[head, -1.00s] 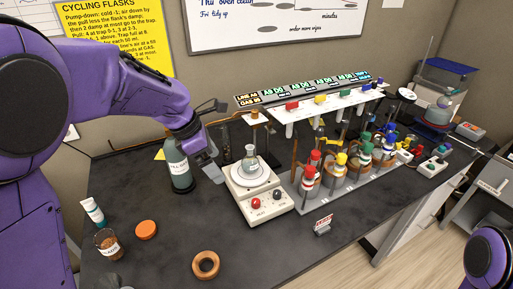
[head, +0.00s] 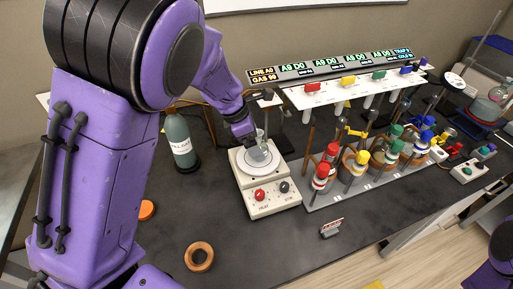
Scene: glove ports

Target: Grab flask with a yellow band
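A row of flasks stands in a rack on the bench, each with a coloured top. The yellow-topped flask (head: 354,166) stands between a red-topped flask (head: 321,176) and a green-topped flask (head: 391,152). A separate small clear flask (head: 259,154) sits on the white hotplate (head: 272,199); I cannot make out a band on it. My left gripper (head: 249,134) is at this flask's neck, its fingers small and partly hidden, so I cannot tell whether they are open or shut. My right gripper is out of view; only part of my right arm shows at the lower right.
A dark green bottle (head: 181,143) stands left of the hotplate. An orange ring (head: 199,256) and an orange lid (head: 147,210) lie in front. A white valve manifold (head: 345,88) rises behind the flasks.

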